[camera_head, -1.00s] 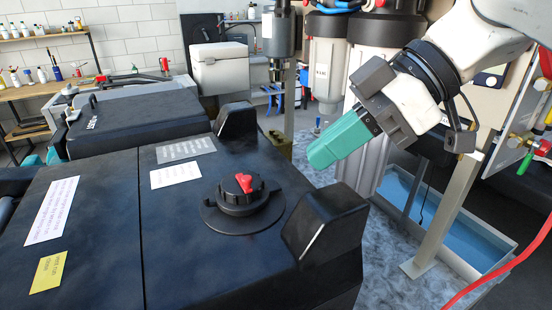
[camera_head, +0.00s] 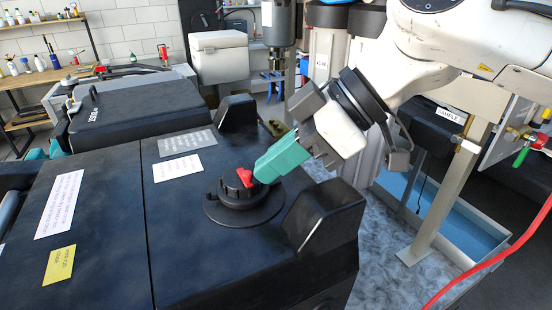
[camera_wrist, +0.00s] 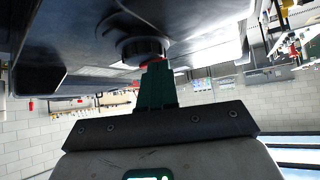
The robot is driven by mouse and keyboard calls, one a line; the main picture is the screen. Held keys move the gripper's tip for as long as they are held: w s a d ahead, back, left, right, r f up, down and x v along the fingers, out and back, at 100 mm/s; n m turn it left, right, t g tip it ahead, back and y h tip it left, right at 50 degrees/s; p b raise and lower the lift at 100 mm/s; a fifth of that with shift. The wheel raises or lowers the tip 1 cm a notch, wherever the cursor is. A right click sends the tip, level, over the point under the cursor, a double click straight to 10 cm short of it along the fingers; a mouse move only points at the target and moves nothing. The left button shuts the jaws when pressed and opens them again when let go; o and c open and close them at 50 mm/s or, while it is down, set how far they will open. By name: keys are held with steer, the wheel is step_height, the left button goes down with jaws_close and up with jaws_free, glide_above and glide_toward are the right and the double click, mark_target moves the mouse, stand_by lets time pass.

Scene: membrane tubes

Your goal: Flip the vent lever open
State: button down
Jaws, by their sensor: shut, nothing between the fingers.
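The vent lever (camera_head: 245,177) is a small red piece on top of a round black cap (camera_head: 243,195) on the dark tank lid. My gripper (camera_head: 259,175), with teal fingers, is shut and empty. Its tips are right beside the lever's right end in the head view; I cannot tell whether they touch. In the wrist view the shut fingers (camera_wrist: 157,66) reach toward the black cap (camera_wrist: 140,48), and only a little red of the lever (camera_wrist: 152,61) shows past their tips.
Two black raised blocks (camera_head: 325,218) and (camera_head: 237,113) stand on the lid's right edge. Paper labels (camera_head: 177,168) lie flat on the lid. Grey-white filter housings stand behind my arm. A red hose (camera_head: 490,255) hangs at the lower right. Space above the lid's left is clear.

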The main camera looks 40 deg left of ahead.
steer(key=shift+s+m+t+y+b, duration=0.2)
steer(key=shift+m+t+y, duration=0.15)
steer(key=shift+m+t, duration=0.3)
steer(key=shift+s+m+t+y+b, duration=0.2)
steer(key=shift+m+t+y, duration=0.2)
steer(key=shift+m, duration=0.45)
